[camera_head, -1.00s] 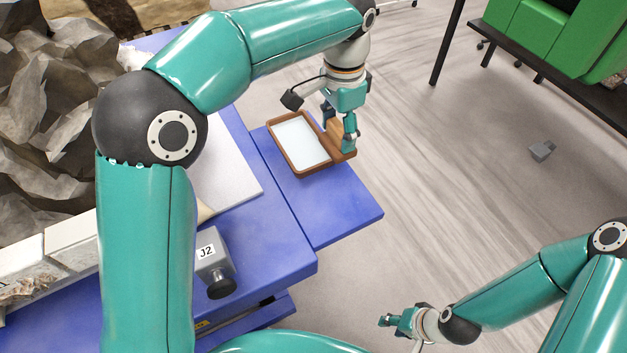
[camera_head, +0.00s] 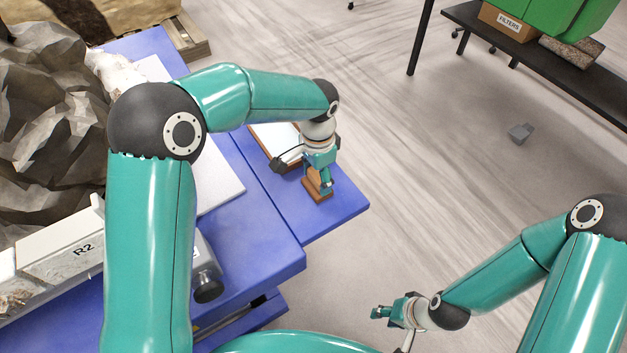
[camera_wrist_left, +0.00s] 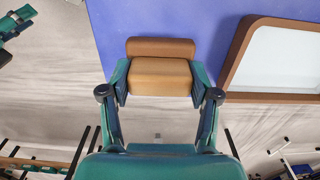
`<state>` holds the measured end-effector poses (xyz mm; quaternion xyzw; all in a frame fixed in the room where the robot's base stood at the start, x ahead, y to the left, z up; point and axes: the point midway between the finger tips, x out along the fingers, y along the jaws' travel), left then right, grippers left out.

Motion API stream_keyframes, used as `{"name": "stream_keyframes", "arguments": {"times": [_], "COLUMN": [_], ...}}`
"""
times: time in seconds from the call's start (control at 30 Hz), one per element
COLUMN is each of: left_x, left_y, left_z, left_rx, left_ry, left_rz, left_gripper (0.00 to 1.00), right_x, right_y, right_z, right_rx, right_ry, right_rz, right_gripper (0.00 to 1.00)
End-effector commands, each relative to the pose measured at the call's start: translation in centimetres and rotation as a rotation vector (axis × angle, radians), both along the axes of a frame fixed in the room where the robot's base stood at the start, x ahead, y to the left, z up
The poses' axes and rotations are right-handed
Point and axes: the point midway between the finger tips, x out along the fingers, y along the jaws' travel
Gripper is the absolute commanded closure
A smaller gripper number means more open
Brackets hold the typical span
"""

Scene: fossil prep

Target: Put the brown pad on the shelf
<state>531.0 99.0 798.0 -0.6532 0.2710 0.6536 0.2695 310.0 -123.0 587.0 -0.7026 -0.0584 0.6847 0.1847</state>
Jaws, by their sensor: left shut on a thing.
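My left gripper (camera_head: 318,184) is shut on the brown pad (camera_head: 319,196), a small block with a lighter tan upper part and a darker brown part beyond it. In the left wrist view the pad (camera_wrist_left: 160,77) sits between both fingertips. It is over the blue shelf (camera_head: 335,212) beside the table, near its right edge; I cannot tell whether it touches the surface. A brown-framed tray with a white inside (camera_wrist_left: 282,58) lies beside it, apart from the pad, partly hidden by my arm in the head view. My right gripper (camera_head: 382,312) is low and away from the shelf; its fingers are unclear.
A grey J2-type block with a dark knob (camera_head: 207,285) stands at the table's front edge. A large grey rock (camera_head: 45,120) fills the left. A black bench (camera_head: 560,75) with a green machine (camera_head: 565,20) stands at the far right. The front of the blue shelf is bare.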

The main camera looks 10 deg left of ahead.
Motion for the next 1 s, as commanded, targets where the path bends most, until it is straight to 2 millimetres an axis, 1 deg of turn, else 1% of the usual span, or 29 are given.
{"name": "stream_keyframes", "arguments": {"times": [0.03, 0.1, 0.17, 0.53, 0.57, 0.6, 0.7, 1.0], "left_x": [0.0, 0.0, 0.0, 0.0, 0.0, 0.0, 0.0, 0.0], "left_y": [0.0, 0.0, 0.0, 0.1, 0.1, 0.1, 0.1, 0.1], "left_z": [-0.9, -1.8, -2.2, -2.7, -2.6, -2.6, -2.6, -2.5], "left_rx": [0.001, -0.001, 0.000, -0.001, -0.001, -0.001, -0.001, -0.001], "left_ry": [0.004, 0.002, 0.001, -0.001, -0.001, -0.001, -0.001, -0.001], "left_rz": [0.000, 0.000, 0.001, 0.001, 0.001, 0.002, 0.002, 0.002], "left_gripper": [1.00, 1.00, 1.00, 1.00, 0.35, 0.29, 0.14, 0.14], "right_x": [0.0, 0.0, 0.0, 0.0, 0.0, 0.0, 0.0, 0.0], "right_y": [0.0, 0.0, 0.0, 0.0, 0.0, 0.0, 0.0, 0.0], "right_z": [0.0, -0.1, -0.1, -0.3, -0.3, -0.2, -0.2, -0.2], "right_rx": [0.000, 0.000, 0.000, 0.000, 0.000, 0.000, 0.000, 0.000], "right_ry": [0.000, 0.000, 0.000, 0.000, 0.000, 0.000, 0.000, 0.000], "right_rz": [0.000, 0.000, 0.000, 0.000, 0.000, 0.000, 0.000, 0.000], "right_gripper": [0.60, 0.60, 0.60, 0.60, 0.60, 0.60, 0.60, 0.60]}}
